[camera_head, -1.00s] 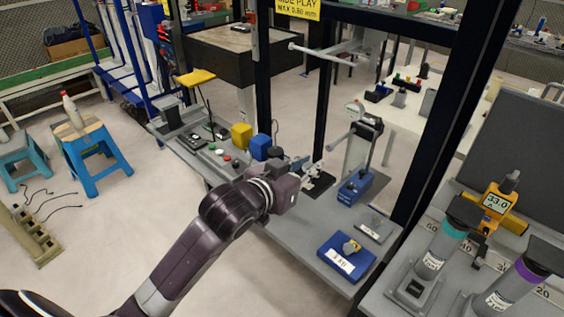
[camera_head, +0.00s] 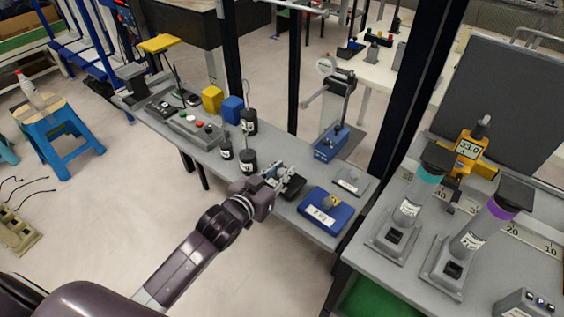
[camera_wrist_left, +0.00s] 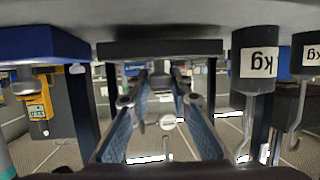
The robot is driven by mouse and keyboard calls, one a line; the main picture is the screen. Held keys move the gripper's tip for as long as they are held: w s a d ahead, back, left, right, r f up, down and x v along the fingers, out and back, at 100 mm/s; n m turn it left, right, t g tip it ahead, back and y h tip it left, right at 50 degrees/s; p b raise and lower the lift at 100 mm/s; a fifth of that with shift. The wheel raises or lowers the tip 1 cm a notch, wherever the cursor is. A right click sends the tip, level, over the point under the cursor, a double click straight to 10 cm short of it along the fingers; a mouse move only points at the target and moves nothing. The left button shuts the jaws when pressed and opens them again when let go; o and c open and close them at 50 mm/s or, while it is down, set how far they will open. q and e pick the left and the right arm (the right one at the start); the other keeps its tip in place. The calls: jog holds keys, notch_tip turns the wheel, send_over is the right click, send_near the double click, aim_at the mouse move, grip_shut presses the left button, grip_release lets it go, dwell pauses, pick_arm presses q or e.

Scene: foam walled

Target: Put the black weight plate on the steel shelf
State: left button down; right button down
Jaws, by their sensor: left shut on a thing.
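The black weight plate (camera_head: 293,187) is a dark, flat slab at the front of the grey steel shelf (camera_head: 278,148). My left gripper (camera_head: 277,175) is shut on it and partly covers it in the head view. In the upside-down left wrist view, the plate (camera_wrist_left: 160,48) shows as a dark band close to the grey surface, beyond my gripper's fingers (camera_wrist_left: 155,85). I cannot tell whether it touches the shelf. My right gripper is not in view.
Black hooked weights (camera_head: 248,160) stand just left of the plate; one labelled kg shows close in the wrist view (camera_wrist_left: 256,85). A blue box (camera_head: 325,210) is to the right, with a blue device (camera_head: 330,142) behind. Dark posts (camera_head: 388,140) rise behind.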

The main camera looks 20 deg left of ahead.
pick_arm(q)
jog(key=shift+f, duration=0.45)
jog(key=c, duration=2.1)
grip_release()
jog(key=shift+f, duration=0.25)
jog(key=o, duration=0.3)
jog(key=shift+s, duration=0.1)
jog(key=shift+o, duration=0.2)
jog(key=v, duration=1.2)
jog(key=shift+b, duration=0.3)
